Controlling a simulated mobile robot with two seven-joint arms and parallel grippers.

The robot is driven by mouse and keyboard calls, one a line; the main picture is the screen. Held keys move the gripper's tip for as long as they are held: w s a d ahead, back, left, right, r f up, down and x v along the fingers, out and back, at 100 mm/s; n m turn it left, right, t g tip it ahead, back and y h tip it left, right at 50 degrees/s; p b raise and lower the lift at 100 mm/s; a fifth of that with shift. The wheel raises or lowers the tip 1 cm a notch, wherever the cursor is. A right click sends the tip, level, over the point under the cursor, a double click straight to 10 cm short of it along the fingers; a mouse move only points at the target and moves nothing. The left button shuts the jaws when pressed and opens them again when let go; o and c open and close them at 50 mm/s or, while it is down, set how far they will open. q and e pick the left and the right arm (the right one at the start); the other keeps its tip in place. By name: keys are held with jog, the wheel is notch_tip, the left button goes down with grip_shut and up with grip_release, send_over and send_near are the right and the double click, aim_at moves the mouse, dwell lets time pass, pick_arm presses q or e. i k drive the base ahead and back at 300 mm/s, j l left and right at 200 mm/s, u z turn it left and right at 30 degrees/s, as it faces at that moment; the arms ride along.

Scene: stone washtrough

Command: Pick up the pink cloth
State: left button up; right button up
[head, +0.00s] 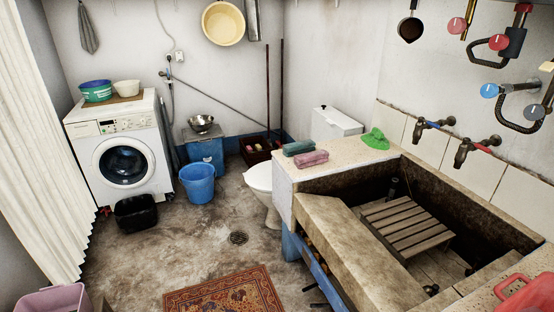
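The pink cloth (311,158) is folded into a small block and lies on the pale speckled ledge (345,152) at the far left end of the stone washtrough (345,235). A folded teal cloth (298,147) lies just behind it and slightly left. A crumpled green cloth (375,139) lies farther right on the same ledge, apart from the pink one. Neither of my grippers shows in the head view.
A slatted wooden rack (408,226) lies in the trough basin. Two taps (420,130) (462,152) stick out from the wall above it. A white toilet (262,180) stands left of the ledge. A patterned rug (225,293) lies on the floor in front.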

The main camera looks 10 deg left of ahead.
aim_at(306, 159)
jog(key=i+j+u, duration=0.1)
jog(key=i+j, duration=0.15)
jog(key=i, duration=0.35)
jog(key=i+j+u, duration=0.15)
jog(key=i, duration=0.5)
jog(key=i+j+u, duration=0.1)
jog(key=i, duration=0.5)
jog(key=j, duration=0.1)
